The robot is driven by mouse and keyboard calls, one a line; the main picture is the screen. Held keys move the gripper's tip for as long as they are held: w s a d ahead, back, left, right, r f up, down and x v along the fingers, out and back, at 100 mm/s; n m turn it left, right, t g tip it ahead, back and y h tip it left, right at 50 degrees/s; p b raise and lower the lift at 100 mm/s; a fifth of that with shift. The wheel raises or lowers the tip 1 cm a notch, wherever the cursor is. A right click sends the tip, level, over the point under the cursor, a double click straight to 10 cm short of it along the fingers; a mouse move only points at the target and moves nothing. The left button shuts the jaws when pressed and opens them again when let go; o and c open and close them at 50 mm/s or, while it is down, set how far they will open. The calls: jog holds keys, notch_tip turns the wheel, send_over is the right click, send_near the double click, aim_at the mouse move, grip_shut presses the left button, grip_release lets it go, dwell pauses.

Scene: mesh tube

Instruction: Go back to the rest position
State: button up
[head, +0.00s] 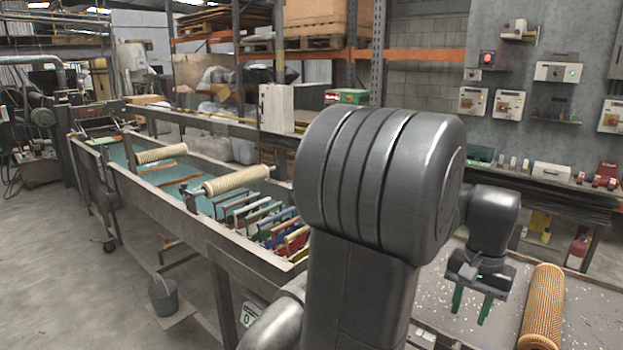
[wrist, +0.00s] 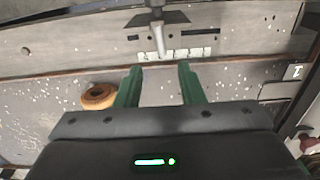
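My gripper (head: 470,304) hangs fingers down above the speckled grey table, at the lower right of the head view. In the wrist view its two green fingers (wrist: 160,84) stand apart with nothing between them. An orange-brown mesh tube (head: 541,312) is to the right of my gripper in the head view, apart from it; its lower end is cut off by the frame. An orange ring (wrist: 98,96), which looks like a tube end, shows left of the fingers in the wrist view.
A long trough (head: 200,228) with cream rollers (head: 236,181) across it and several coloured racks inside runs along the left. Boxes and switches hang on the wall at right. My arm hides the middle.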

jog(key=w+d+m+g+y+p, duration=0.2)
jog(key=d+m+y+p, duration=0.2)
jog(key=d+m, duration=0.2)
jog(key=p+x, duration=0.1)
jog(key=x, duration=0.8)
jog(key=shift+w+a+f, duration=0.15)
jog(key=shift+a+f, duration=0.05)
jog(key=shift+a, duration=0.05)
jog(key=shift+t, duration=0.3)
